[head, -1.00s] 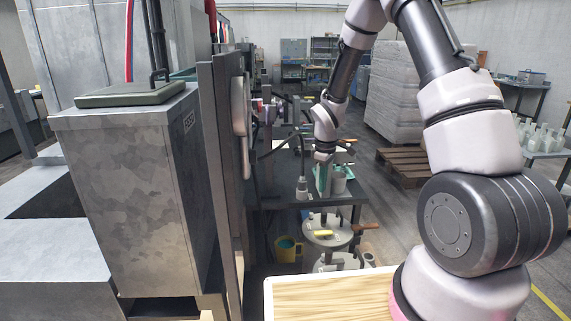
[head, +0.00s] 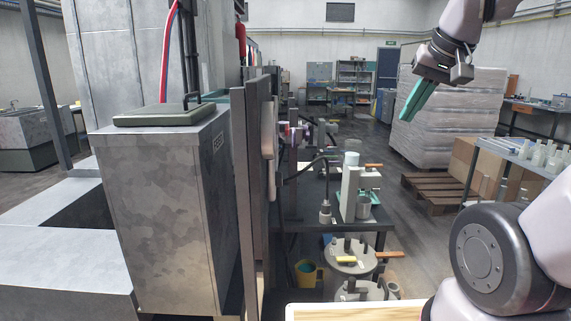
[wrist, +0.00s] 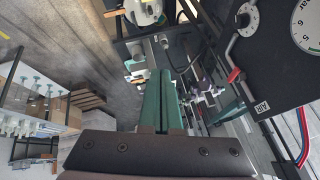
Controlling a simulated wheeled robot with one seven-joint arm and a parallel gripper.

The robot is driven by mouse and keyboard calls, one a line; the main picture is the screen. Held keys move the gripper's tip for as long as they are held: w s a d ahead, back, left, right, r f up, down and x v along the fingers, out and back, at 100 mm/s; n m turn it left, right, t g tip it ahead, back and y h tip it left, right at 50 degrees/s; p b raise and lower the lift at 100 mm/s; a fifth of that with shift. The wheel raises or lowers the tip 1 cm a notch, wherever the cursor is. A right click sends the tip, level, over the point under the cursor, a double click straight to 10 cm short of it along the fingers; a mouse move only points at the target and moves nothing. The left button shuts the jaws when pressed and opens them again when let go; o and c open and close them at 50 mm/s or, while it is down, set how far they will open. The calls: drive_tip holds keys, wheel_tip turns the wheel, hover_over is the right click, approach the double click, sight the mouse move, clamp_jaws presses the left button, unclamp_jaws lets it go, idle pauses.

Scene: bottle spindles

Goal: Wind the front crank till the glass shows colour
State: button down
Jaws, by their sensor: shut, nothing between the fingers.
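My gripper (head: 416,103) is shut and empty, its teal fingers together, raised high at the right and well apart from the bench. The fingers (wrist: 161,100) also show closed in the wrist view. On the dark bench stands a pale upright stand (head: 349,192) with a pale glass-like top (head: 351,159) and a wooden-handled crank (head: 374,166) behind it. Nearer and lower, a round drum has another wooden-handled crank (head: 389,254). I cannot tell which crank is the front one. No clear colour shows in the glass-like top at this size.
A grey metal cabinet (head: 165,200) and upright dark panel (head: 252,150) stand left of the bench. A wrapped pallet stack (head: 448,115) and a shelf of white bottles (head: 520,155) stand right.

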drive_tip(key=c, duration=1.5)
unclamp_jaws()
drive_tip(key=s, duration=0.1)
drive_tip(key=s+r+m, duration=0.1)
drive_tip(key=shift+s+t, duration=0.3)
drive_tip(key=shift+s, duration=0.1)
drive_tip(key=shift+c, duration=0.2)
drive_tip(key=o, duration=0.5)
drive_tip(key=shift+s+a, duration=0.1)
drive_tip(key=shift+s, duration=0.1)
drive_tip(key=o, duration=0.4)
drive_tip(key=shift+w+a+f+m+y, duration=0.1)
drive_tip(key=shift+w+m+y, duration=0.2)
drive_tip(key=shift+m, duration=0.2)
drive_tip(key=shift+c, duration=0.2)
drive_tip(key=m+g+h, duration=0.2)
drive_tip(key=m+g, duration=0.5)
drive_tip(key=m, duration=1.6)
hover_over(348, 239)
wheel_tip(348, 239, down, 36)
drive_tip(key=shift+f+m, duration=0.3)
drive_tip(key=shift+f, duration=0.3)
wheel_tip(348, 239, down, 10)
drive_tip(key=shift+r, duration=0.1)
